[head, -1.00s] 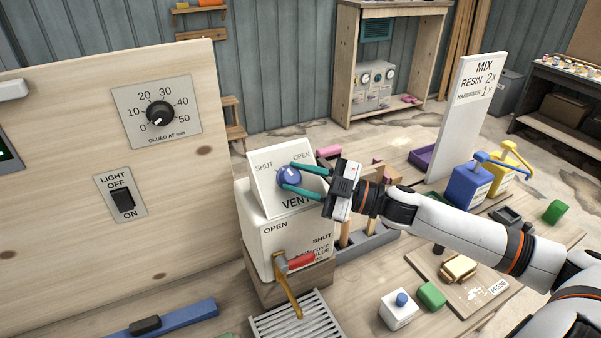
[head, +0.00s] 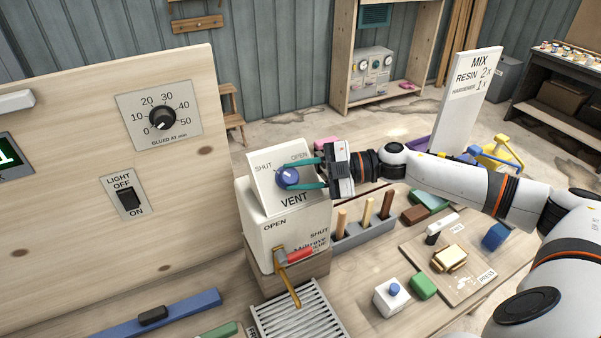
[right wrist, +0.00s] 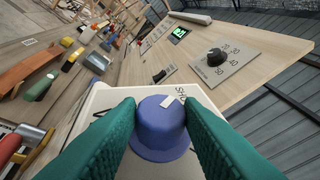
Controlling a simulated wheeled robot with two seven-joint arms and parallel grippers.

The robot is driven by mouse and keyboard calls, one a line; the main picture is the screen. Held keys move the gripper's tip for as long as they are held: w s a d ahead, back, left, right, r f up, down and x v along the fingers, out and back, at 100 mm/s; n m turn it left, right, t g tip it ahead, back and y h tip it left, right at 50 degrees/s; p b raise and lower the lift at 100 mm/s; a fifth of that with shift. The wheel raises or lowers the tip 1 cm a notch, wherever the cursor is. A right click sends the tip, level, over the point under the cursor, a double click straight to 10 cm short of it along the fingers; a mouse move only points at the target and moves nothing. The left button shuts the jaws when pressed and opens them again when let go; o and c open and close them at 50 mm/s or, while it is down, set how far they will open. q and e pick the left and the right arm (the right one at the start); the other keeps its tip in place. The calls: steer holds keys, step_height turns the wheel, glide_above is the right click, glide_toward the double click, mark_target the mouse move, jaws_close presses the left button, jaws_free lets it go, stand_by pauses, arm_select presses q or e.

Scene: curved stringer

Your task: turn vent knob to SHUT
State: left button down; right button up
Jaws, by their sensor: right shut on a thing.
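The blue vent knob (head: 288,178) sits on the sloped white panel (head: 262,188) of the vent box, between the printed words SHUT at left and OPEN at right. My right gripper (head: 300,174) is shut on the knob, one teal finger above it and one below. In the right wrist view, the knob (right wrist: 160,128) lies between both teal fingers (right wrist: 162,130). Its white mark (right wrist: 172,101) is at the knob's upper right there, toward the partly hidden word SHUT. My left gripper is not in view.
Below the panel is a yellow tap (head: 288,280) with a red handle, above a slatted grate (head: 300,315). A wooden board (head: 110,200) with a dial and light switch stands at left. A grey holder (head: 365,235) with wooden handles stands at right.

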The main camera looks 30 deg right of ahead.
steer(key=o, duration=0.8)
steer(key=shift+o, duration=0.8)
steer(key=shift+w+f, duration=0.1)
steer(key=shift+w, duration=0.05)
steer(key=b+v, duration=0.5)
steer(key=v, duration=0.7)
steer(key=shift+b, duration=0.4)
